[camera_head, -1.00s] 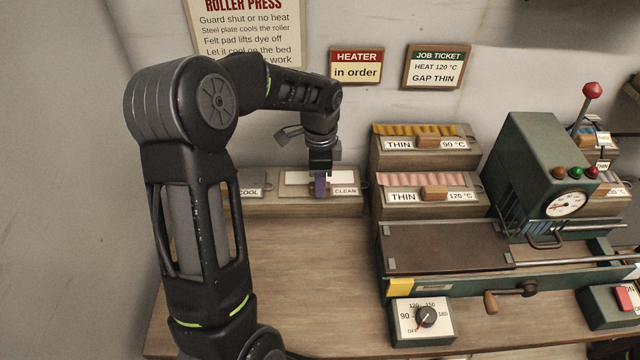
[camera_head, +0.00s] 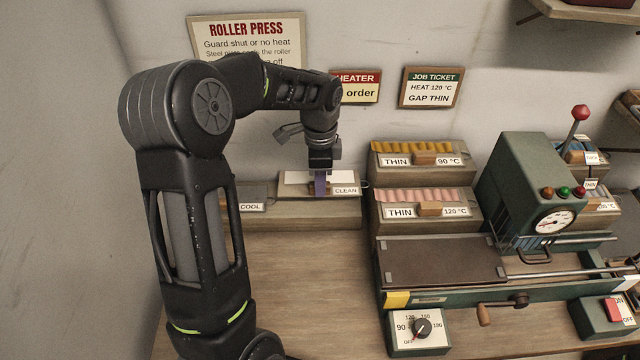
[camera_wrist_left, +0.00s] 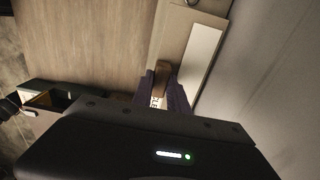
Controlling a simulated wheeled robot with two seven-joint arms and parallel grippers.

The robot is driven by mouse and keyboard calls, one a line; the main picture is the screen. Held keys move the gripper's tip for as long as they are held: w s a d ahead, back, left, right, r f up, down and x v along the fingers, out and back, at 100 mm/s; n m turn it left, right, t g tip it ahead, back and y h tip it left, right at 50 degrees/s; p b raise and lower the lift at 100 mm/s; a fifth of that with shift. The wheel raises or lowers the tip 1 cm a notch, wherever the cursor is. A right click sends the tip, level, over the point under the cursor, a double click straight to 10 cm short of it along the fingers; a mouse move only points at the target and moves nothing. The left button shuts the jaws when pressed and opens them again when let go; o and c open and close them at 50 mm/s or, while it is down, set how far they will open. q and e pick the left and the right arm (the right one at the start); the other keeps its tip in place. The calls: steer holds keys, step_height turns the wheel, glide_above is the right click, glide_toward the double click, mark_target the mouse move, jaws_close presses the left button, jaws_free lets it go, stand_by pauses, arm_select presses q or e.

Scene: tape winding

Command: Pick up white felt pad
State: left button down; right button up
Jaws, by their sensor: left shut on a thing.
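The white felt pad (camera_head: 304,178) is a pale strip on a tan board with a CLEAN label, at the back left in the head view. My left gripper (camera_head: 320,186) points down over the board. Its purple fingers are shut on the handle, one on each side. The board appears slightly above its wooden stand (camera_head: 310,217); the gap is hard to see. My right gripper is out of view.
Strip boxes marked THIN (camera_head: 425,211) stand close on the right. The green roller press (camera_head: 530,180) is farther right. The tabletop (camera_head: 300,285) in front is clear.

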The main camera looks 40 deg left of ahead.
arm_select(q)
step_height(320, 180, up, 7)
steer(key=p, duration=0.4)
steer(key=shift+r, duration=0.2)
steer(key=shift+r+b, duration=0.35)
steer(key=shift+r, duration=2.2)
